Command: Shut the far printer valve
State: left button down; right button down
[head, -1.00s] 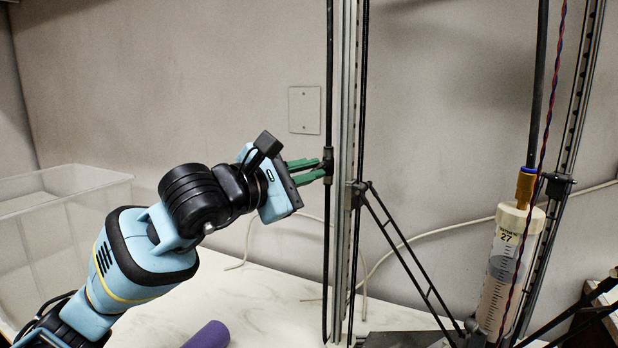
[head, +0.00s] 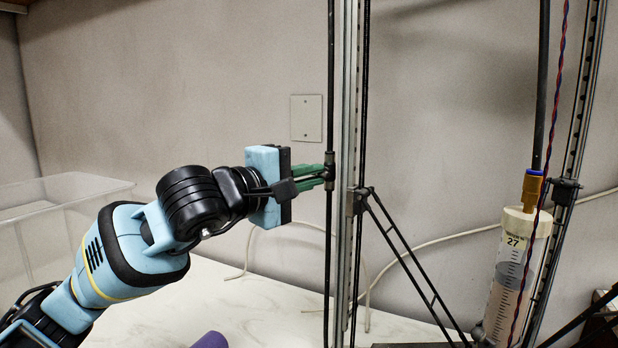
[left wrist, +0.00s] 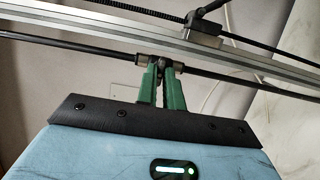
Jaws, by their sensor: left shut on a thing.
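The valve (head: 330,158) is a small dark metal fitting in line with a thin black upright tube, just left of the tall metal column (head: 349,120). My left gripper (head: 327,174) comes in from the left with green fingers. Its tips are shut on the valve's small handle, which they mostly hide. In the left wrist view the valve (left wrist: 140,58) crosses in front of the green fingers (left wrist: 160,72), which close on a dark part at its middle. The handle's exact angle is hard to tell. My right gripper is not in view.
A large syringe (head: 508,285) with a brass fitting stands at the right beside another rail. Dark diagonal struts (head: 415,262) run right of the column. A clear bin (head: 60,215) and a purple cylinder (head: 211,340) are at left and front. White table surface is clear between.

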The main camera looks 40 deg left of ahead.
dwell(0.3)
pick_arm(q)
jog(key=c, duration=1.5)
grip_release()
jog(key=shift+c, duration=0.2)
jog(key=shift+s, duration=0.1)
jog(key=s+b, duration=0.3)
jog(key=s, duration=0.4)
jog(key=shift+s+a+b, duration=0.25)
jog(key=shift+a+b, duration=0.1)
jog(key=shift+a, duration=0.1)
